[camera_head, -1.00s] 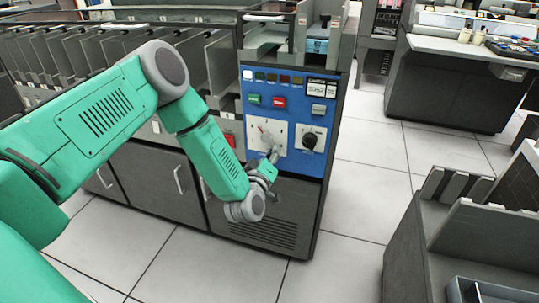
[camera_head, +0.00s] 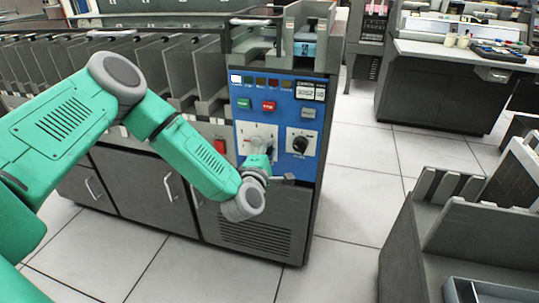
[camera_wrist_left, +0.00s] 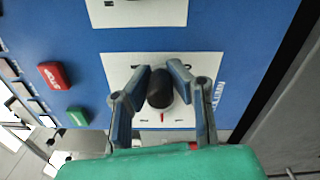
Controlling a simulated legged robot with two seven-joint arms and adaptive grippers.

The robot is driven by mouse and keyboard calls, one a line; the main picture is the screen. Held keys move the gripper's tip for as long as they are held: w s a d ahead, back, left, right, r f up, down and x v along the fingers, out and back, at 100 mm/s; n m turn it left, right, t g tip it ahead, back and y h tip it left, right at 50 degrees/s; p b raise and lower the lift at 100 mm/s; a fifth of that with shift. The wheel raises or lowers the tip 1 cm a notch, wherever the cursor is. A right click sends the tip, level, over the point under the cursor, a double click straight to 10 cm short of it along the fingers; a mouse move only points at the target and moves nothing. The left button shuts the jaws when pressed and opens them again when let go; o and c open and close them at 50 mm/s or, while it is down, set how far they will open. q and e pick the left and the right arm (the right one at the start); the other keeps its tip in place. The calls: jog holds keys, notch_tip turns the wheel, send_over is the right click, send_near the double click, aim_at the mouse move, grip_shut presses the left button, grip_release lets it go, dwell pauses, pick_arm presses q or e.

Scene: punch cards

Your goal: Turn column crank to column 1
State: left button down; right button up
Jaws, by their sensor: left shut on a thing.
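The column crank is a dark, rounded knob (camera_wrist_left: 160,90) on a white square plate (camera_head: 257,132) on the machine's blue panel. My left gripper (camera_wrist_left: 160,76) is shut on this knob, with one finger on each side of it in the left wrist view. In the head view my left gripper (camera_head: 259,158) reaches up in front of the lower part of the plate and hides most of the crank. Small red marks show on the plate beside the gripper. The plate's number marks are too small to read. My right gripper is not in view.
A second white plate with a black knob (camera_head: 301,144) sits close to the right. Green (camera_head: 243,103) and red (camera_head: 269,105) buttons lie above the crank plate. Open tiled floor (camera_head: 350,205) lies right of the machine.

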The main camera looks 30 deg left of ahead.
pick_arm(q)
jog(key=n, duration=0.1)
jog(key=r+n+b, duration=0.1)
jog(key=n, duration=0.1)
jog(key=a+n+b, duration=0.1)
jog(key=n, duration=0.1)
jog(key=shift+s+r, duration=0.15)
jog(key=shift+s, duration=0.05)
jog(key=shift+n, duration=0.4)
jog(key=c, duration=1.4)
grip_release()
jog(key=shift+s, duration=0.1)
jog(key=shift+a+r, duration=0.1)
jog(key=shift+r, duration=0.05)
jog(key=v, duration=1.1)
jog(key=shift+s, duration=0.4)
